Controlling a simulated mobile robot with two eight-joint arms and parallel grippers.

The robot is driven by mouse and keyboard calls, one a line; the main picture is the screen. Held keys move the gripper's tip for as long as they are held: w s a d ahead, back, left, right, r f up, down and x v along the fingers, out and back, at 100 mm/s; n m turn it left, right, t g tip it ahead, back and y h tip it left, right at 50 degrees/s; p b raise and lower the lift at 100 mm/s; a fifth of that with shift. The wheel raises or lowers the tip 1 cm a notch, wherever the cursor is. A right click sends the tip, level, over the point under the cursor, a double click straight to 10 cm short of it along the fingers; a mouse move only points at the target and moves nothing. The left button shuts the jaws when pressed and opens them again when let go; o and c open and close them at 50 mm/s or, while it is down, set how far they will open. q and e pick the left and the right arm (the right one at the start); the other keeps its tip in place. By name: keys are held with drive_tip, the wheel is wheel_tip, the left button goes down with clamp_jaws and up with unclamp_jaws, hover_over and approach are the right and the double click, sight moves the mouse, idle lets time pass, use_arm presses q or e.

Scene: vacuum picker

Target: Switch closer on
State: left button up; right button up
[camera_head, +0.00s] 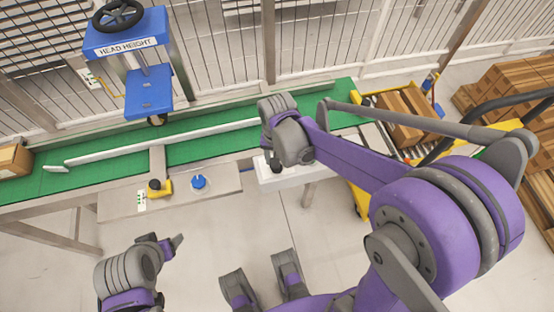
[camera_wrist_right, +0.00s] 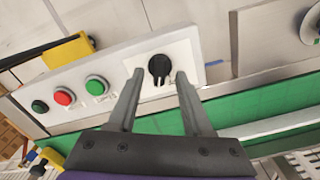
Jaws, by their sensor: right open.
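A black rotary switch (camera_wrist_right: 159,66) sits on a white control panel (camera_wrist_right: 205,50) in the right wrist view. My right gripper (camera_wrist_right: 159,75) is open, with one fingertip on each side of the knob and a visible gap to each. Whether the tips reach down to the panel I cannot tell. In the head view the panel (camera_head: 290,179) shows as a white box at the conveyor's front edge, and my right gripper (camera_head: 273,163) is above its left end; the switch is hidden there. My left gripper (camera_head: 166,243) is low on the left, away from the panel; its opening is unclear.
Green (camera_wrist_right: 97,86) and red (camera_wrist_right: 63,97) buttons and a dark button (camera_wrist_right: 40,106) line the same panel. A green conveyor (camera_head: 210,150) runs behind it. A blue head-height machine (camera_head: 148,92) stands over the belt. A cardboard box (camera_head: 14,160) is at far left.

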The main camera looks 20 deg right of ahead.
wheel_tip(320, 180, up, 10)
drive_tip(key=p, duration=0.1)
drive_tip(key=shift+f+p, duration=0.25)
drive_tip(key=shift+p, duration=0.1)
drive_tip(key=s+d+r+n+t+p, duration=0.2)
drive_tip(key=s+r+n+t+p, duration=0.3)
drive_tip(key=s+r+p, duration=0.3)
drive_tip(key=s+n+p, duration=0.1)
drive_tip(key=s, duration=0.2)
drive_tip(key=shift+s, duration=0.3)
drive_tip(key=shift+s, duration=0.1)
idle(0.8)
